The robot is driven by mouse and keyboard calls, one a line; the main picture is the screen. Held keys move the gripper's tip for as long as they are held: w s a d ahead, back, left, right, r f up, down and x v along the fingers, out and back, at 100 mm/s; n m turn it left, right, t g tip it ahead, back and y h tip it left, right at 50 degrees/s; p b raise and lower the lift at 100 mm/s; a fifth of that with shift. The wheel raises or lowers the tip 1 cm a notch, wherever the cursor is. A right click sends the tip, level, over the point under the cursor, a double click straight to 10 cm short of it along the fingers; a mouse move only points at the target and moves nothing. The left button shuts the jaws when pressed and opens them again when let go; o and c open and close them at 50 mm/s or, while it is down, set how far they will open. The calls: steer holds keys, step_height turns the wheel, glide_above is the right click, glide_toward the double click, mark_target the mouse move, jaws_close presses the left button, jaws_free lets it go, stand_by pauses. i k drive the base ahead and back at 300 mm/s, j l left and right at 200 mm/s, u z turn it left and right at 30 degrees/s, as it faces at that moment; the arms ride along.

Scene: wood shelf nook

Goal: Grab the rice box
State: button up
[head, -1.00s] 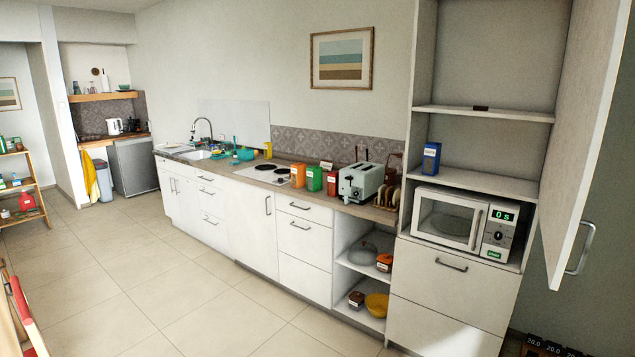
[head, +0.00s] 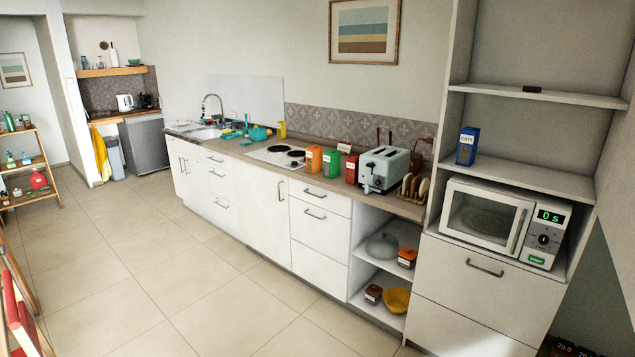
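I see no box that I can read as rice. A blue box (head: 467,146) with a white label that seems to read OATS stands upright on the cabinet shelf above the microwave (head: 486,217). Orange (head: 314,159), green (head: 331,162) and red (head: 351,169) containers stand on the counter. Their labels are too small to read. My gripper is not in view.
A toaster (head: 384,170) and a rack (head: 413,188) stand on the counter beside the tall cabinet. Open lower shelves hold a yellow bowl (head: 396,300) and small jars. A wooden shelf unit (head: 43,158) stands at the left. The tiled floor (head: 165,265) in front is clear.

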mark_target(331, 157)
steer(key=i+u, duration=0.1)
steer(key=i, duration=0.6)
steer(key=i+l, duration=0.1)
steer(key=i, duration=0.6)
steer(key=i+u, duration=0.15)
steer(key=i, duration=0.5)
steer(key=i+l+u, duration=0.25)
steer(key=i+u, duration=0.15)
steer(key=i, duration=0.2)
steer(key=i+l+u, duration=0.85)
steer(key=i+l, duration=0.15)
